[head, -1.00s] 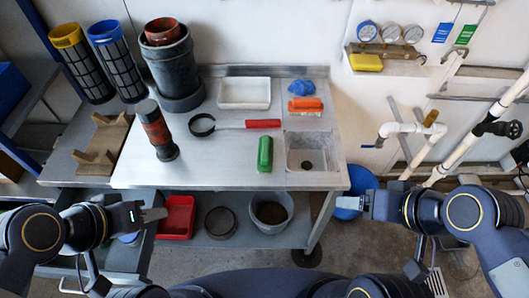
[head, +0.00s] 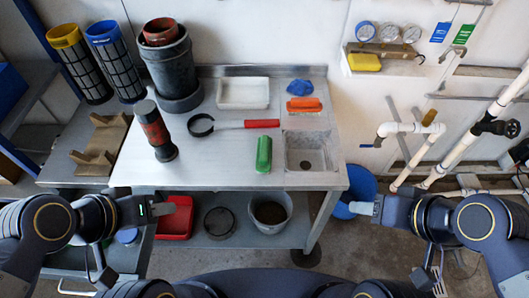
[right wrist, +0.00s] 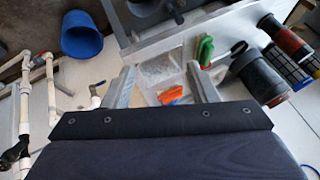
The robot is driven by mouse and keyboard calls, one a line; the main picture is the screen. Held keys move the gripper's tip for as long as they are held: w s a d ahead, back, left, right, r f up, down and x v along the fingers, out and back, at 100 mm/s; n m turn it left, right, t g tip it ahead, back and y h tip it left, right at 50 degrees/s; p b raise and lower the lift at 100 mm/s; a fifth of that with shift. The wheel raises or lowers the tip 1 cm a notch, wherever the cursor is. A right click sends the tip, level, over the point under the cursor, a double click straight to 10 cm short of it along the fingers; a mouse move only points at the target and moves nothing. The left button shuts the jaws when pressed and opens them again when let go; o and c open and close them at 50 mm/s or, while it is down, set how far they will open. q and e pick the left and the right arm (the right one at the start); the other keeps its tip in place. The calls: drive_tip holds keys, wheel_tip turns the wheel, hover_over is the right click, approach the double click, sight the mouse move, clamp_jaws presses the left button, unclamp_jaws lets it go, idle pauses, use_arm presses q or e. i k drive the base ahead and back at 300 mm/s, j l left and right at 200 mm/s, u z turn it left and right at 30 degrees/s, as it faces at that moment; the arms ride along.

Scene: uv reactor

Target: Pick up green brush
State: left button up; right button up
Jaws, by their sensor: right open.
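The green brush (head: 264,154) lies on the metal worktop, left of the small sink, with its long side pointing toward me. It also shows in the right wrist view (right wrist: 206,50), beyond the fingers. My right gripper (head: 363,208) is off the right edge of the table, in front of the blue bucket and well away from the brush. In the right wrist view its two fingers (right wrist: 162,88) are apart with nothing between them. My left gripper (head: 160,209) is in front of the table's left part, away from the brush; its finger opening is not clear.
An orange brush (head: 304,104), a blue cloth (head: 300,87), a white tray (head: 243,93) and a red-handled strap wrench (head: 262,124) lie behind the brush. The sink (head: 312,153) is right. A blue bucket (head: 362,187) and pipes stand beside the table.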

sight(263, 163)
drive_tip(key=i+l, duration=0.1)
drive_tip(key=l, duration=0.3)
drive_tip(key=i+l, duration=0.1)
drive_tip(key=l, duration=0.35)
drive_tip(key=i+l, duration=0.1)
drive_tip(key=l, duration=0.3)
drive_tip(key=i+l+u, duration=0.1)
drive_tip(key=l, duration=0.3)
drive_tip(key=l+u, duration=0.15)
drive_tip(key=u, duration=2.1)
